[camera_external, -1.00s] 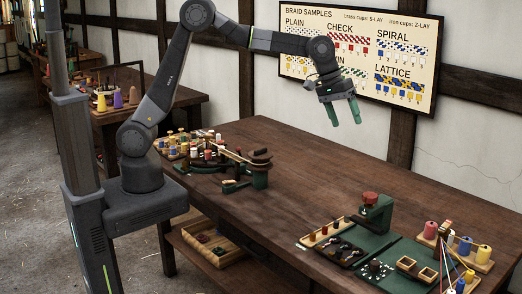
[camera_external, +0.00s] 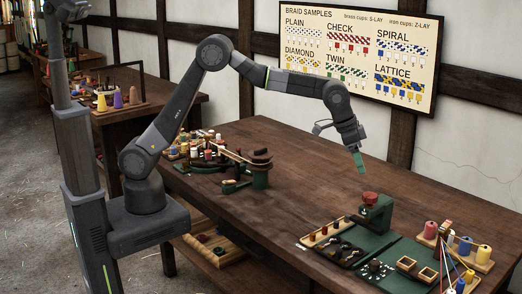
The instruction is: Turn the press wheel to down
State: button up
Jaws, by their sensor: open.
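A small green press-like stand with a red round top, which looks like the press wheel (camera_external: 370,197), stands at the back edge of a green mat (camera_external: 385,243) on the right half of the table. Its exact turn position is too small to tell. My gripper (camera_external: 361,168) hangs in the air above and slightly left of the red top, green fingertips pointing down, apart from it. The fingers are seen nearly edge-on, open with nothing between them.
A pegged tray (camera_external: 327,232) and dark tools lie left of the press; thread spools (camera_external: 483,254) stand at right. A green-and-wood device (camera_external: 260,172) with spools stands at the table's left. The wooden table middle (camera_external: 300,185) is clear.

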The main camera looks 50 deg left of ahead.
aim_at(370, 195)
jog(key=p+x, duration=0.2)
jog(key=x, duration=0.9)
jog(key=shift+f, duration=0.15)
jog(key=c, duration=1)
